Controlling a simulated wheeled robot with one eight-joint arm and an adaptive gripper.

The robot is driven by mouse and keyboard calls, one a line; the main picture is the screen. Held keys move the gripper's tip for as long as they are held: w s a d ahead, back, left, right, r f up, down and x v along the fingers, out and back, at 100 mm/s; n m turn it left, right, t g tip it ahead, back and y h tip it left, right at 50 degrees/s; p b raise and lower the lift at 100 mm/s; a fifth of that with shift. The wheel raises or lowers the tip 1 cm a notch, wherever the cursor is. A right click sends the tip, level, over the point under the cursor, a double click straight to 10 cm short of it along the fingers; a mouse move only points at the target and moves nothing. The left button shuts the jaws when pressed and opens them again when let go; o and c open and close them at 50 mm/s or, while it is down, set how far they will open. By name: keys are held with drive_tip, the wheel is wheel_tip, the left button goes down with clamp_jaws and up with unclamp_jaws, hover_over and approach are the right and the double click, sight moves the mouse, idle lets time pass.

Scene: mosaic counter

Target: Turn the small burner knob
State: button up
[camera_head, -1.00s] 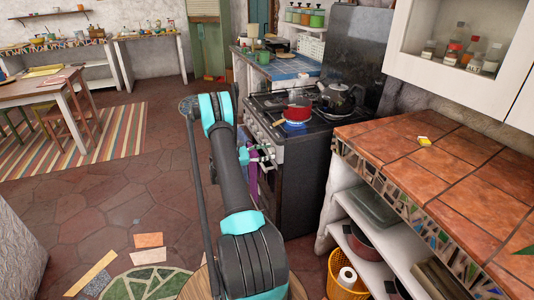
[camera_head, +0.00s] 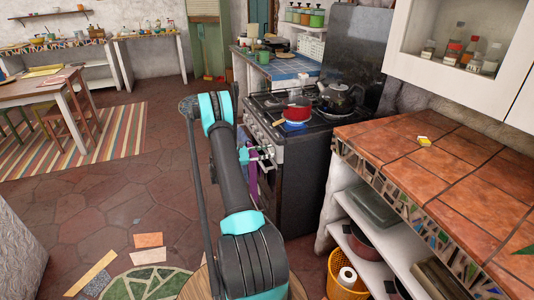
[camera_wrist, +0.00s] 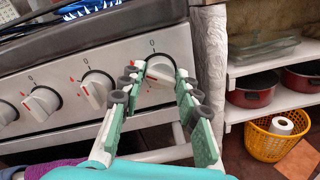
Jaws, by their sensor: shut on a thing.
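The stove front (camera_wrist: 95,65) carries a row of white knobs with red marks. The rightmost knob in the wrist view (camera_wrist: 160,70) sits between the two fingers of my gripper (camera_wrist: 158,76), which are shut on it. Its pointer is partly hidden by the fingers. Two other knobs, a middle one (camera_wrist: 96,88) and a left one (camera_wrist: 42,103), stand free to the left. In the head view my gripper (camera_head: 264,154) is at the stove front (camera_head: 268,140), and the knobs there are mostly hidden or too small to read.
A red pot (camera_head: 297,109) stands over a glowing blue burner, and a dark kettle (camera_head: 338,97) stands beside it. A purple towel (camera_head: 252,176) hangs below the knobs. Shelves with red pots (camera_wrist: 255,90) and a yellow basket (camera_wrist: 272,138) are to the right.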

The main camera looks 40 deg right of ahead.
drive_tip(key=m, duration=0.5)
drive_tip(key=m+t, duration=0.1)
drive_tip(key=m, duration=0.3)
drive_tip(key=shift+r+m, duration=0.2)
drive_tip(key=shift+m, duration=0.5)
drive_tip(key=o, duration=1.1)
drive_tip(key=shift+o, duration=0.2)
drive_tip(key=v, duration=1.2)
drive_tip(key=shift+w+r, duration=0.1)
